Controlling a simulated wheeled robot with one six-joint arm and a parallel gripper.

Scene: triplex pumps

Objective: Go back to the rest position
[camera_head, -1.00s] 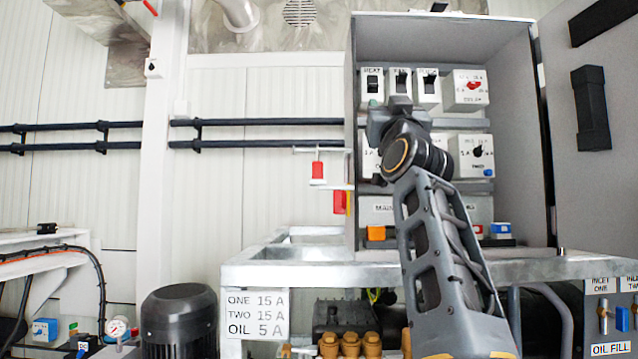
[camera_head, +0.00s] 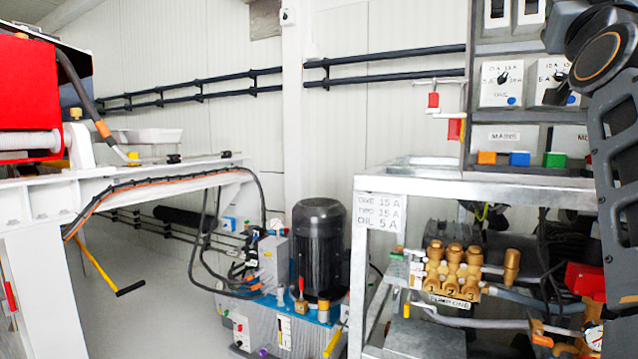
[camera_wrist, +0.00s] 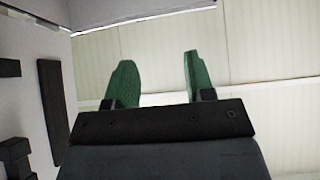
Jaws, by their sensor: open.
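My gripper (camera_wrist: 156,78) shows in the wrist view with its two green fingertips apart and nothing between them. It faces a pale panelled wall. In the head view my arm stands at the right edge, in front of the electrical cabinet (camera_head: 468,95); the gripper's fingers are out of that picture. The cabinet shows dials, switches and a row of orange, blue and green buttons. It stands on a grey metal frame (camera_head: 450,182).
Brass pump heads (camera_head: 455,265) sit inside the frame. A black motor (camera_head: 320,240) stands left of it. A white bench (camera_head: 60,210) with a red machine (camera_head: 40,85) is at the left. In the wrist view the cabinet door (camera_wrist: 30,60) is at the left.

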